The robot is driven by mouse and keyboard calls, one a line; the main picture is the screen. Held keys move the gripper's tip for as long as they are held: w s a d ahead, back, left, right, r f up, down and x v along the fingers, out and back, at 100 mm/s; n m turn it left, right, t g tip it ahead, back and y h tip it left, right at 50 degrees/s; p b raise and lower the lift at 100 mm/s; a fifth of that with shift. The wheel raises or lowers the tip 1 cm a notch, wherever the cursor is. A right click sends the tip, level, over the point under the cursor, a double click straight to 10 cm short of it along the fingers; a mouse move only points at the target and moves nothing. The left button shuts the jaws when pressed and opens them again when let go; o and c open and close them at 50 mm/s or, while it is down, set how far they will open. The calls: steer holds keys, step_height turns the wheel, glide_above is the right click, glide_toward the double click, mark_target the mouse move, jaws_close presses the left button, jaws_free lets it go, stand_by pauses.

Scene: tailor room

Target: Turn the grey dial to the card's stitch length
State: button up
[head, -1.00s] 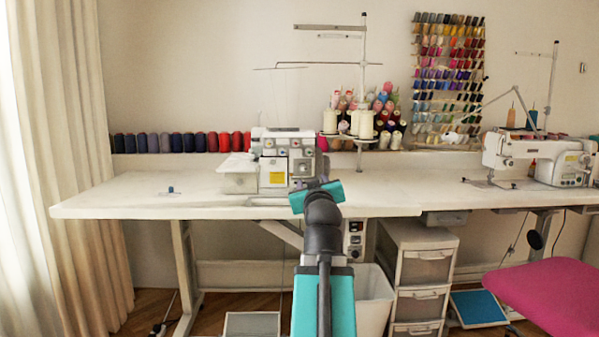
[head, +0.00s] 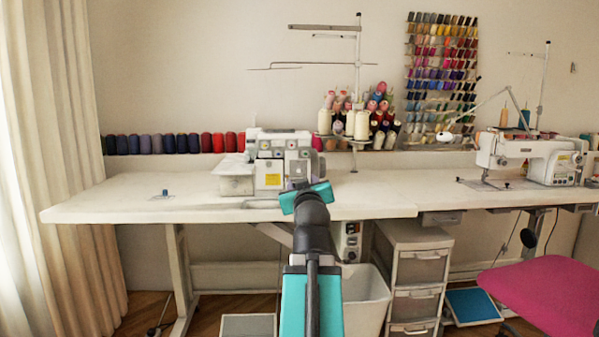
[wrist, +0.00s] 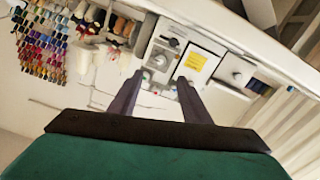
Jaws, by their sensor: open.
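A white overlock machine (head: 292,176) stands on the table, with several dials across its upper front. A yellow card (head: 272,180) is on its front; it also shows in the wrist view (wrist: 195,62), too small to read. In the wrist view, which is upside down, a grey round knob (wrist: 238,75) is right of the card and a dark knob (wrist: 173,42) lies past the fingers. I cannot tell which is the task's grey dial. My gripper (wrist: 157,84) is open and empty, its fingers pointing at the machine front.
The white table (head: 110,205) is mostly clear left of the machine, except a small blue item (head: 165,193). A thread stand (head: 357,110) and cones are behind right. A sewing machine (head: 535,160) stands further right. Drawers (head: 418,265) and a pink chair (head: 545,290) are below.

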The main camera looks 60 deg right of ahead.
mark_target(299, 171)
steer(key=p+x, duration=0.5)
steer(key=p, duration=0.4)
steer(key=shift+r, duration=0.1)
stand_by(0.4)
steer(key=p+x, duration=0.1)
steer(key=p, duration=0.5)
steer(key=shift+w+d+r, duration=0.1)
steer(key=shift+w+d, duration=0.05)
steer(key=shift+w, duration=0.2)
steer(key=d+p, duration=0.1)
steer(key=p, duration=0.3)
steer(key=shift+w+p, duration=0.15)
steer(key=shift+p, duration=0.15)
steer(key=shift+f+x, duration=0.15)
steer(key=shift+x, duration=1.2)
steer(key=shift+f+x, duration=0.1)
steer(key=shift+x, duration=1.3)
steer(key=shift+c, duration=0.2)
steer(key=c, duration=1)
steer(key=shift+a, duration=0.2)
steer(key=shift+d+r, duration=0.1)
